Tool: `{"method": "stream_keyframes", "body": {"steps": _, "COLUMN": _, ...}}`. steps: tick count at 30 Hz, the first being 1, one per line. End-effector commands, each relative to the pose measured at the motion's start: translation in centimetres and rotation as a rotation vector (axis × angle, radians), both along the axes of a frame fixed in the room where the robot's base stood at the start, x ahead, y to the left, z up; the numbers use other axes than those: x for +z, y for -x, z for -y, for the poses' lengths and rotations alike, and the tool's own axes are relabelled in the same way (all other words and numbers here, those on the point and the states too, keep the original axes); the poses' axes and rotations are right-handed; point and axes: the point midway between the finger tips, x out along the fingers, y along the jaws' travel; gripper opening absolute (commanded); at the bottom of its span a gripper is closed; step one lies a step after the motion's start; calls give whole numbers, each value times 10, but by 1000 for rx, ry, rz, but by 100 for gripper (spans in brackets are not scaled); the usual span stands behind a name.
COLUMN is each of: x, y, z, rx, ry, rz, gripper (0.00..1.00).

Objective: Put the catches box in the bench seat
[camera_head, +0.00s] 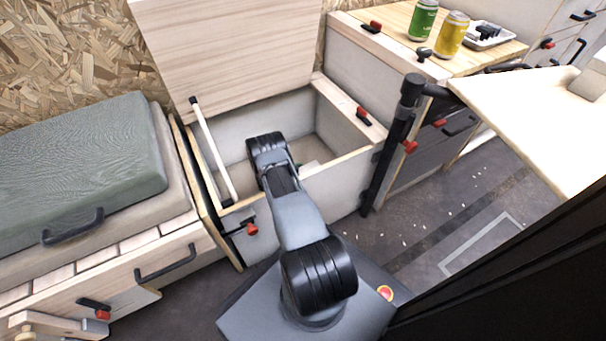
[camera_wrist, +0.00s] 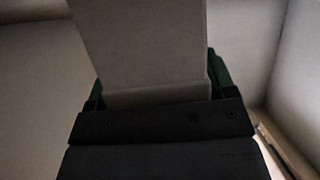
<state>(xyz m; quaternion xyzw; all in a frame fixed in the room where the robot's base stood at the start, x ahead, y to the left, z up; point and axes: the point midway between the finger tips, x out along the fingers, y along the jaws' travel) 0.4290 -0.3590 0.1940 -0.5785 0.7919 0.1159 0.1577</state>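The bench seat (camera_head: 345,165) is open, with its wooden lid (camera_head: 230,45) raised against the wall and a pale hollow inside. My arm reaches over its front wall, and my wrist is inside the opening. In the wrist view a plain grey-beige box (camera_wrist: 150,50), apparently the catches box, sits between the dark green-edged fingers of my gripper (camera_wrist: 155,85). The gripper looks shut on it. In the head view my arm hides the fingers; a small pale piece shows beside the wrist. The box's underside and its contact with the seat floor are hidden.
A white stay (camera_head: 212,150) stands at the opening's left side. A green cushion (camera_head: 80,175) lies on the left bench. On the right, a counter (camera_head: 390,35) holds a green can (camera_head: 423,20), a yellow can (camera_head: 452,34) and a tray (camera_head: 505,40). A black post (camera_head: 390,150) stands nearby.

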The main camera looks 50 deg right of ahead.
Motion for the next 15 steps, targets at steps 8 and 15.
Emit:
{"method": "stream_keyframes", "body": {"steps": 8, "x": 0, "y": 0, "z": 0, "rx": 0, "ry": 0, "rz": 1, "gripper": 94}}
{"method": "stream_keyframes", "body": {"steps": 15, "x": 7, "y": -2, "z": -3, "rx": 1, "ry": 1, "rz": 2, "gripper": 94}}
